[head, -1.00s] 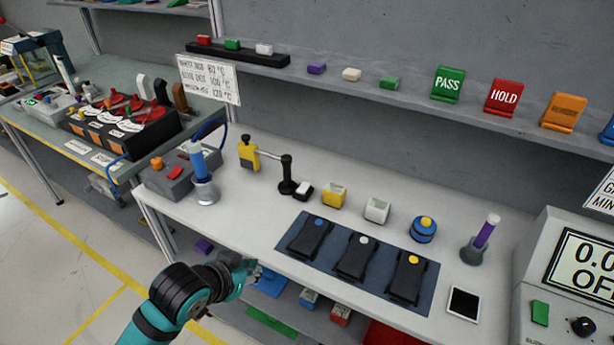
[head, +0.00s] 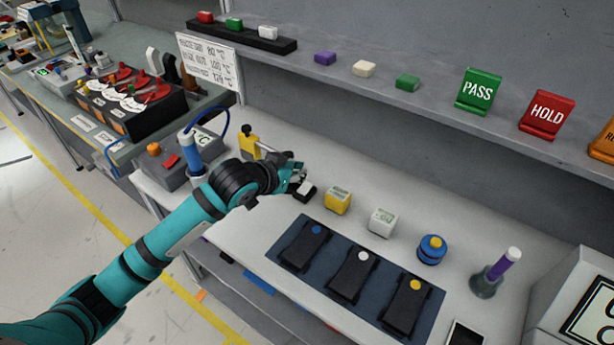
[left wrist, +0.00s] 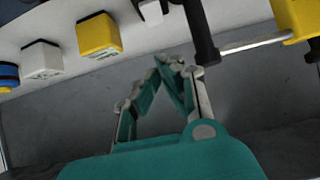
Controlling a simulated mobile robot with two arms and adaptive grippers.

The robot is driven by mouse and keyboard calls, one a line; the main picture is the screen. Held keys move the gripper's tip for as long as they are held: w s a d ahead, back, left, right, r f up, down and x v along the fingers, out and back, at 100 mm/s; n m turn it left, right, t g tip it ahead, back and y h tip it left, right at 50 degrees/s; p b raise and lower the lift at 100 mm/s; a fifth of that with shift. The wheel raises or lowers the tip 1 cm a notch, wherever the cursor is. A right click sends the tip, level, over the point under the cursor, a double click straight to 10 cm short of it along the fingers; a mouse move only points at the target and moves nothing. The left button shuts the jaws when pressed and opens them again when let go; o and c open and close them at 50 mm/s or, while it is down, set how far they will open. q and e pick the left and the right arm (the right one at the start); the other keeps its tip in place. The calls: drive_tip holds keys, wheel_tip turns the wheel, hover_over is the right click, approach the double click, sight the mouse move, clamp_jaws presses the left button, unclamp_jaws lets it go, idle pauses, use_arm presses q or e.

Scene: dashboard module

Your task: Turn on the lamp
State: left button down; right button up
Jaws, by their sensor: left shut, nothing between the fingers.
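My left gripper (head: 299,179) is shut and empty, above the bench next to a small black box with a white top (head: 305,192). In the left wrist view the fingertips (left wrist: 170,64) meet beside a black post (left wrist: 200,28). A thin metal rod (left wrist: 255,42) runs from the post to a yellow and black piece (left wrist: 298,20), which also shows in the head view (head: 251,146). This jointed stand may be the lamp, but I cannot tell for sure. My gripper hides the post in the head view. I cannot tell whether the fingers touch anything.
A yellow box (head: 338,201), a white box (head: 381,222) and a blue round piece (head: 431,249) stand to the right. Black devices lie on a dark mat (head: 275,252) in front. A grey control box (head: 150,172) and blue cylinder (head: 190,156) stand left. A shelf (head: 420,107) overhangs behind.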

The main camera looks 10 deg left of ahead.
sight(309, 186)
use_arm(q)
drive_tip(key=x, duration=0.4)
drive_tip(key=shift+w, duration=0.1)
wheel_tip(309, 186, down, 2)
drive_tip(key=shift+w+d+f+p, duration=0.1)
drive_tip(key=shift+f+p, duration=0.1)
drive_tip(key=shift+p, duration=0.25)
drive_tip(key=shift+f, duration=0.6)
drive_tip(key=shift+w+f, duration=0.1)
drive_tip(key=shift+f, duration=0.05)
drive_tip(key=p, duration=0.2)
drive_tip(key=g+p, duration=0.1)
drive_tip(key=p, duration=0.1)
drive_tip(key=shift+w+d+y, duration=0.2)
drive_tip(key=shift+w+y, duration=0.1)
drive_tip(key=shift+w, duration=0.05)
drive_tip(key=shift+w+d+f, duration=0.15)
drive_tip(key=shift+w+f, duration=0.1)
drive_tip(key=shift+f, duration=0.3)
use_arm(e)
wheel_tip(309, 186, up, 6)
drive_tip(key=w, duration=0.3)
drive_tip(key=shift+d+f, duration=0.25)
drive_tip(key=shift+d, duration=0.15)
use_arm(q)
drive_tip(key=shift+s, duration=0.15)
use_arm(e)
drive_tip(key=shift+r, duration=0.1)
